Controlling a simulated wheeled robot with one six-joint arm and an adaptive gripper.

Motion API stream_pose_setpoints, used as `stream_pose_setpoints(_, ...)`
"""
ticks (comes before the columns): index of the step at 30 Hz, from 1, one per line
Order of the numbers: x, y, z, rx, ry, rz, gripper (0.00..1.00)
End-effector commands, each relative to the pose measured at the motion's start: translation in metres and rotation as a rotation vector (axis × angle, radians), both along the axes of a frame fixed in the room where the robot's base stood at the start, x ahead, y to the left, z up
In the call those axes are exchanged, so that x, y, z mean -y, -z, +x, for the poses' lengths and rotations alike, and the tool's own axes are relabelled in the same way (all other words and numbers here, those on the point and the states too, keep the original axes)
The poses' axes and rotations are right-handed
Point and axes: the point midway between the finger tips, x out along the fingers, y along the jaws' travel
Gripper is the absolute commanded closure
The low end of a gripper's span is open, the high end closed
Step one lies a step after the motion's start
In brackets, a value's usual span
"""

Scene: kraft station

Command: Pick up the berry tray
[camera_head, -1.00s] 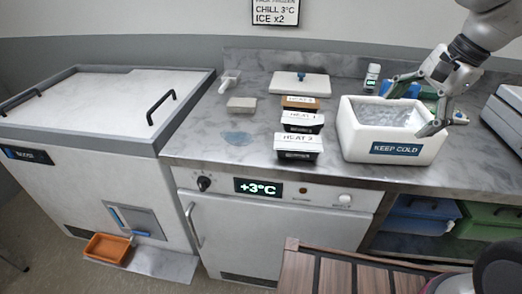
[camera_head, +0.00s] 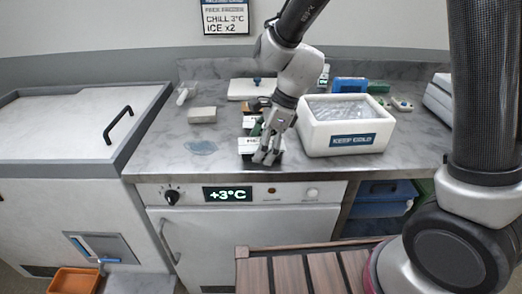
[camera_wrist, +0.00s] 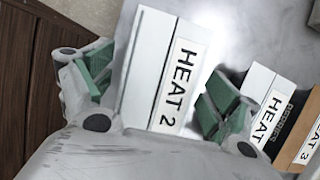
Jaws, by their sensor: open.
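No tray label that I can read says berry, so I cannot tell which is the berry tray. Three small trays stand in a row on the counter. The front one, white-lidded and marked HEAT 2 (camera_wrist: 172,82), lies between my open green-padded fingers in the wrist view. In the head view my gripper (camera_head: 266,157) is over this front tray (camera_head: 246,147) and hides much of it. A second white-lidded tray (camera_wrist: 258,84), its number hidden, is just beyond one finger. A brown tray marked HEAT 3 (camera_wrist: 296,140) is behind it. I cannot tell whether the fingers touch the front tray.
A white KEEP COLD box (camera_head: 307,138) holding ice stands close right of the trays. A grey block (camera_head: 202,115) and a white board (camera_head: 242,90) lie left and behind. Counter left of the trays is mostly clear. A slatted wooden surface (camera_head: 300,275) is in front.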

Motion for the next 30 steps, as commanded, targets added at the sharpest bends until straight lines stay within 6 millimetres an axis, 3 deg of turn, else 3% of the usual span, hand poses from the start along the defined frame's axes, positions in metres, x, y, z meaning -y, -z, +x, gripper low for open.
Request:
stream_pose_setpoints(6,-0.001,0.001,0.000,0.000,0.000,0.000,0.11)
stream_pose_setpoints(15,0.000,0.001,0.000,0.000,-0.001,0.000,0.64)
stream_pose_setpoints(24,-0.001,-0.003,0.000,0.003,-0.001,0.001,0.64)
stream_pose_setpoints(30,-0.001,-0.037,0.001,0.006,-0.003,0.004,0.64)
